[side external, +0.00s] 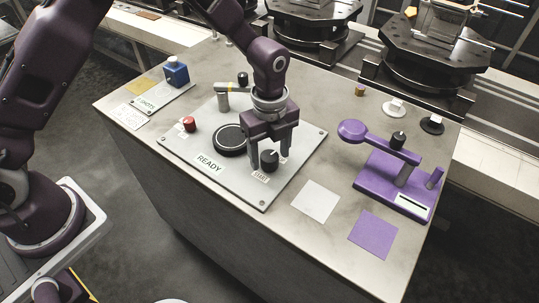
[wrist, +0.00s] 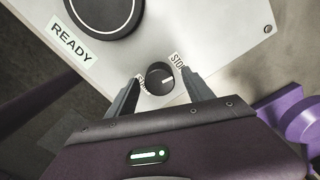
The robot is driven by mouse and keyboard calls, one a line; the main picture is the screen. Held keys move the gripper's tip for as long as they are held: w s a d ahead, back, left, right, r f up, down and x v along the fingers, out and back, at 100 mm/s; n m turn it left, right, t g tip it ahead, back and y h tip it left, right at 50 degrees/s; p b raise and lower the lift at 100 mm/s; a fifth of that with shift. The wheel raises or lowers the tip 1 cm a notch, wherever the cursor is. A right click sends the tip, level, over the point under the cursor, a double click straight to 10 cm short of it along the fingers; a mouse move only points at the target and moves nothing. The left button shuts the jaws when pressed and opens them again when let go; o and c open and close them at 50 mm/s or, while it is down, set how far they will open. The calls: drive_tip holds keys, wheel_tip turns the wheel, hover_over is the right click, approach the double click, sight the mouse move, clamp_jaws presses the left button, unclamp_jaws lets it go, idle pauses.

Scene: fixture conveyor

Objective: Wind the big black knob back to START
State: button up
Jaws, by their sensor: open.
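The black knob (side external: 269,159) sits on the light grey panel (side external: 285,183) near its front right corner. In the wrist view the knob (wrist: 155,84) has a white pointer line aimed right and slightly up, away from the START label, which lies on its left and is partly covered by a finger. A label reading "STO" (wrist: 176,60) shows at its upper right. My gripper (side external: 270,160) points down over the knob. Its fingers (wrist: 160,77) are open, one on each side of the knob, with a visible gap on both sides.
A large black disc (side external: 230,140) and a READY label (side external: 209,162) lie left of the knob. A red button (side external: 189,124) is farther left. A purple lever fixture (side external: 390,185) stands to the right. White (side external: 315,201) and purple (side external: 373,235) squares lie on the bench.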

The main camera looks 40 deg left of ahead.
drive_tip(key=shift+f, duration=0.6)
clamp_jaws()
